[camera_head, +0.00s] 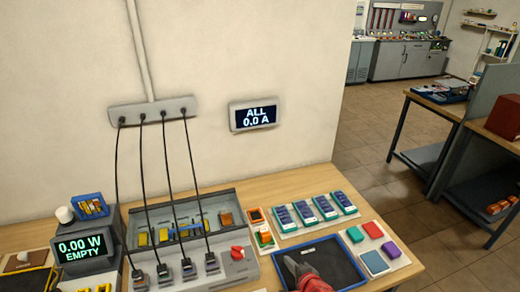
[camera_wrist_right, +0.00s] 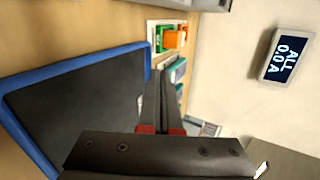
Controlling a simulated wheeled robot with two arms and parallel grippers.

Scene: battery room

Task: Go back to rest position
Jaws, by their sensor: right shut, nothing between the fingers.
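My right gripper (camera_head: 291,262) reaches in from the bottom edge of the head view, over the dark mat of the blue-rimmed tray (camera_head: 322,242). Its fingers are shut with nothing between them. In the right wrist view the gripper (camera_wrist_right: 161,78) points along the bench beside the same blue-rimmed tray (camera_wrist_right: 80,66), which looks empty. My left gripper shows in neither view.
A grey charger (camera_head: 238,268) with several plugged cables stands left of the tray. A scale display (camera_head: 80,247) reads "0.00 W EMPTY"; a wall display (camera_head: 253,116) reads "ALL 0.0 A". Battery packs (camera_head: 325,207) lie behind the tray, coloured blocks (camera_head: 372,230) to its right.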

